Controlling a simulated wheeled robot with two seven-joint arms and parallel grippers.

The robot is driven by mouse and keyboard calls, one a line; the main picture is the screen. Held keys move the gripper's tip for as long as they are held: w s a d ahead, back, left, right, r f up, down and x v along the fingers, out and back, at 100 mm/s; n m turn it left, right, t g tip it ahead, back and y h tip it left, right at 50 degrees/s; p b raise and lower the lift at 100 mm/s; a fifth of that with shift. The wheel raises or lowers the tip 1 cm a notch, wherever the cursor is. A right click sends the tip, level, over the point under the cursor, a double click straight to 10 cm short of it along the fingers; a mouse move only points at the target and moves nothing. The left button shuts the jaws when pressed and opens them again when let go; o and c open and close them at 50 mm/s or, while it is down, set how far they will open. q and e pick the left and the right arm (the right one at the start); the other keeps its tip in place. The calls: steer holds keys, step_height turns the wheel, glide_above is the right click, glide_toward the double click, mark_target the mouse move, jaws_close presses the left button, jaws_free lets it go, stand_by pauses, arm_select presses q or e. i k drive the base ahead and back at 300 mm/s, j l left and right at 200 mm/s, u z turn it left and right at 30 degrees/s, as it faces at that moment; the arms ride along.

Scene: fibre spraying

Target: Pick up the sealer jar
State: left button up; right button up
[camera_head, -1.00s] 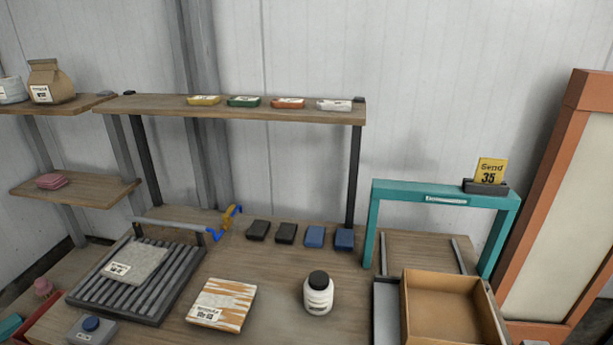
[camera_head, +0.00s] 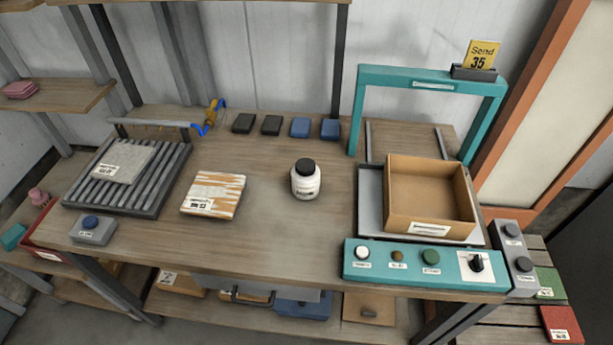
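A small white jar with a black lid and a label (camera_head: 306,182) stands upright near the middle of the wooden table (camera_head: 270,225). It looks like the sealer jar, but its label is too small to read. Nothing touches it. Neither of my grippers shows in the head view.
An orange-and-white patterned tile (camera_head: 213,195) lies left of the jar, and a slatted rack (camera_head: 130,190) holds a grey slab (camera_head: 124,161). An open cardboard box (camera_head: 430,200) sits right, under a teal frame (camera_head: 432,80), behind a teal button panel (camera_head: 420,264). Dark and blue blocks (camera_head: 301,127) line the back.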

mark_target(305, 189)
steer(key=k+l, duration=0.1)
steer(key=l, duration=0.6)
steer(key=l+z, duration=0.1)
steer(key=l, duration=0.6)
steer(key=k, duration=0.1)
